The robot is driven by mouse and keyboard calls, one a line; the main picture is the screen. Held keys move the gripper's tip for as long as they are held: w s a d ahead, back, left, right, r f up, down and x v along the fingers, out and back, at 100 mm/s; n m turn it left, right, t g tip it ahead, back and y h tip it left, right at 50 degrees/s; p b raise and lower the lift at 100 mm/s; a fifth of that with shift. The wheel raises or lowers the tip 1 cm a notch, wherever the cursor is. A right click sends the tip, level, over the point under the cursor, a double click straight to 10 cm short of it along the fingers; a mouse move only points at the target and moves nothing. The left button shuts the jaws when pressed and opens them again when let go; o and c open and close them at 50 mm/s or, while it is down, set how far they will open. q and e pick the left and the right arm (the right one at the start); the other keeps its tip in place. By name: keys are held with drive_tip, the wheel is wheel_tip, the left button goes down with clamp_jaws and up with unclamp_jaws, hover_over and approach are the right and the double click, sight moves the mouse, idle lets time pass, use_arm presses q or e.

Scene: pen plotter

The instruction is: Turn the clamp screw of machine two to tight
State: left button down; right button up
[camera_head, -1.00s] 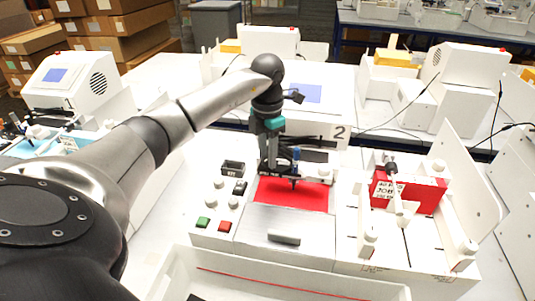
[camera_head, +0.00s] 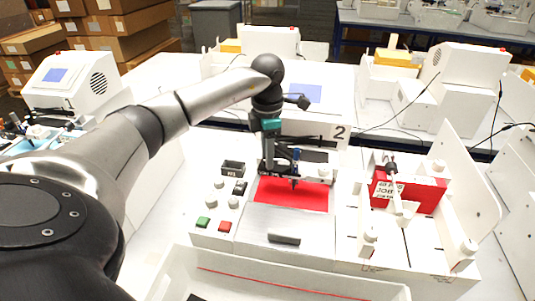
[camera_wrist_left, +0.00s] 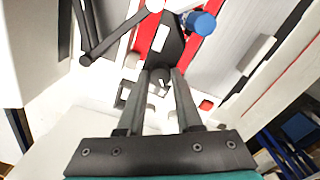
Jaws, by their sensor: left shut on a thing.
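Machine two (camera_head: 338,133) carries a "2" label and stands in front of me, with a red sheet (camera_head: 290,194) on its bed. A blue pen (camera_head: 295,155) stands upright in its dark carriage; its blue top also shows in the left wrist view (camera_wrist_left: 201,23). My left gripper (camera_head: 268,171) points down at the carriage, left of the pen. In the left wrist view its fingertips are close together on a small dark part at the carriage, which I take as the clamp screw (camera_wrist_left: 162,75). The fingers mostly hide the screw, and its angle cannot be read. My right gripper is not in view.
A green button (camera_head: 203,222) and a red button (camera_head: 224,226) sit at the machine's front left. A red box (camera_head: 408,191) stands in a white fixture on the right. A white tray (camera_head: 290,277) lies in front. Other white machines stand behind and at the left.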

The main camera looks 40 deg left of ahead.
use_arm(q)
drive_tip(key=c, duration=0.6)
unclamp_jaws()
wheel_tip(320, 180, up, 15)
drive_tip(key=shift+r+p, duration=0.15)
drive_tip(key=shift+p, duration=0.35)
